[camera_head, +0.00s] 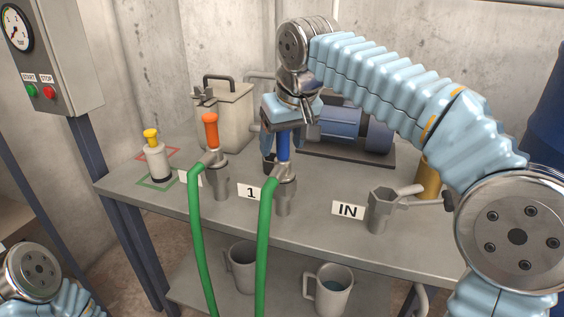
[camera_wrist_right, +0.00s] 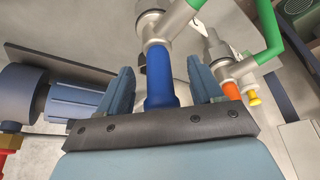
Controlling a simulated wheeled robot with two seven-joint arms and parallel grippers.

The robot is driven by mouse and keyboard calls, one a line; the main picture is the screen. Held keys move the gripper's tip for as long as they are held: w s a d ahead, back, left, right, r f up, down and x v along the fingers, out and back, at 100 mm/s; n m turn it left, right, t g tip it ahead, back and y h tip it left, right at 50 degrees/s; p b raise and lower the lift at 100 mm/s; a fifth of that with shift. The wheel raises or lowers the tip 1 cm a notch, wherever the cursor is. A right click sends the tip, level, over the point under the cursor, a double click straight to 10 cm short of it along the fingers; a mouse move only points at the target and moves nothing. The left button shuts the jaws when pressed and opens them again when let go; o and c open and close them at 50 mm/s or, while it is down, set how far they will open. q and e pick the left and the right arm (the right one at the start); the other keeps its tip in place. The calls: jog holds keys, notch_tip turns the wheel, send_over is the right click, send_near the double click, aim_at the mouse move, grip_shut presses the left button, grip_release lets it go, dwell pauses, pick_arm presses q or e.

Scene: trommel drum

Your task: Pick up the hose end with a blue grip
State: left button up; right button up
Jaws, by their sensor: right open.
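In the right wrist view the blue grip (camera_wrist_right: 160,78) lies between the two fingers (camera_wrist_right: 163,82), with a gap visible on each side. My left arm shows only at the lower left corner of the head view; its gripper is not in view.
A hose end with an orange grip (camera_head: 211,132) stands in a holder to the left. A blue motor (camera_head: 350,130) and a lidded can (camera_head: 228,108) stand behind. A yellow-topped bottle (camera_head: 156,160) stands at left.

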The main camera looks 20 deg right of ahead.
jog(key=shift+x, duration=0.8)
jog(key=c, duration=1.2)
jog(key=shift+r, duration=0.15)
jog(key=shift+r, duration=0.2)
notch_tip(320, 180, up, 2)
jog(key=shift+r, duration=0.2)
jog(key=s+d+r, duration=0.2)
jog(key=s+r, duration=0.1)
jog(key=s, duration=0.1)
jog(key=s+d+r, duration=0.2)
jog(key=s+r, duration=0.1)
jog(key=s, duration=0.1)
jog(key=s+d+r, duration=0.2)
jog(key=s+r, duration=0.2)
jog(key=shift+s+d, duration=0.15)
jog(key=shift+d, duration=0.25)
